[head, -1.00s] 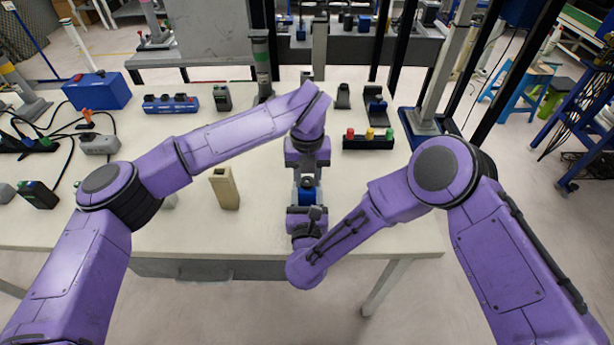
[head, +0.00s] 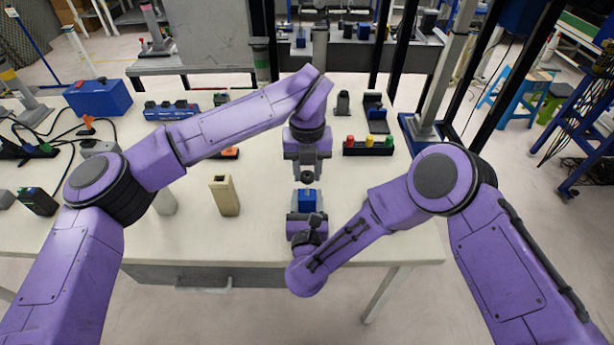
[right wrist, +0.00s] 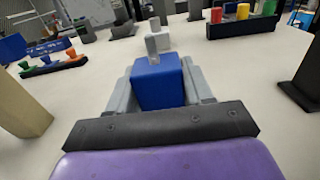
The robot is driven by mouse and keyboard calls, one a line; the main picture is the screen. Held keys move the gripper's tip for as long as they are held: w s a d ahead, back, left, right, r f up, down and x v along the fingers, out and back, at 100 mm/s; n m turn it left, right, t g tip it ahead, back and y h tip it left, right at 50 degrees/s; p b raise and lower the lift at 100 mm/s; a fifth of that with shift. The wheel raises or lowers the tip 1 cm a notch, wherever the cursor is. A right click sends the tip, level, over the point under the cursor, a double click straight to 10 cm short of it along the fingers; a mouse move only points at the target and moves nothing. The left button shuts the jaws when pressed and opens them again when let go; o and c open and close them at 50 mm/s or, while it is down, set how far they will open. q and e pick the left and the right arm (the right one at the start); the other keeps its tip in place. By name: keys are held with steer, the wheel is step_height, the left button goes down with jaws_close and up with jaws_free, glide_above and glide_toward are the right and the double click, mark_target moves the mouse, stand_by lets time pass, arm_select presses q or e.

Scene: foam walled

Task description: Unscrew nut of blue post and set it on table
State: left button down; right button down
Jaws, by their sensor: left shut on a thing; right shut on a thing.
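The blue post (head: 306,199) is a blue block with a short grey stud on top. My right gripper (head: 306,215) is shut on the block near the table's front edge. In the right wrist view the blue block (right wrist: 158,84) sits between the grey jaws, and its bare grey stud (right wrist: 152,46) shows above it. My left gripper (head: 307,172) points down beyond the post in the head view, shut on a small dark nut (head: 307,177). The nut is apart from the post. The left gripper is not visible in the right wrist view.
A beige block (head: 224,196) stands left of the post. A dark rack with red, yellow and green pieces (head: 368,147) is at right. A strip with coloured knobs (right wrist: 55,63) is partly behind my left arm in the head view. Bare table (head: 365,185) lies right of the post.

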steer(key=shift+c, duration=1.9)
jaws_free()
steer(key=shift+s, duration=0.1)
